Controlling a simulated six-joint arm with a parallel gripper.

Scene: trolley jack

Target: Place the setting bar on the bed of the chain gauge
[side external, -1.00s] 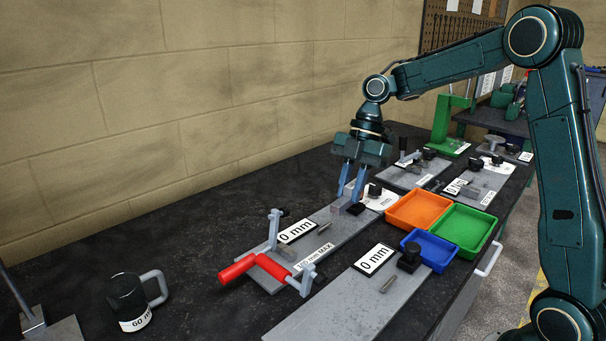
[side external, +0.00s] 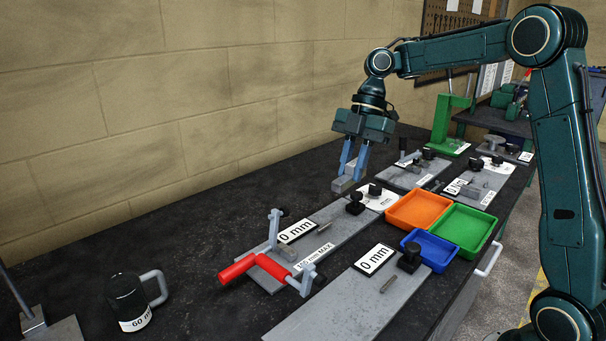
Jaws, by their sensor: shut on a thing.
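My gripper (side external: 352,176) is shut on a grey metal bar, which I take to be the setting bar (side external: 342,186). It holds the bar in the air above the far end of a long grey plate (side external: 345,228) with a "0 mm" card and a "MAX" label. A black knob block (side external: 355,204) stands on that plate, just below the bar. A second grey plate (side external: 325,312) with a "0 mm" card, a black knob and a small pin lies in front. I cannot tell from the labels which of the plates is the chain gauge.
A red-handled clamp (side external: 258,266) sits at the near end of the first plate. Orange (side external: 405,223), green (side external: 490,228) and blue (side external: 452,262) trays stand right of the plates. More gauge plates lie behind. A black mug (side external: 128,300) is at left; the table beside the wall is clear.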

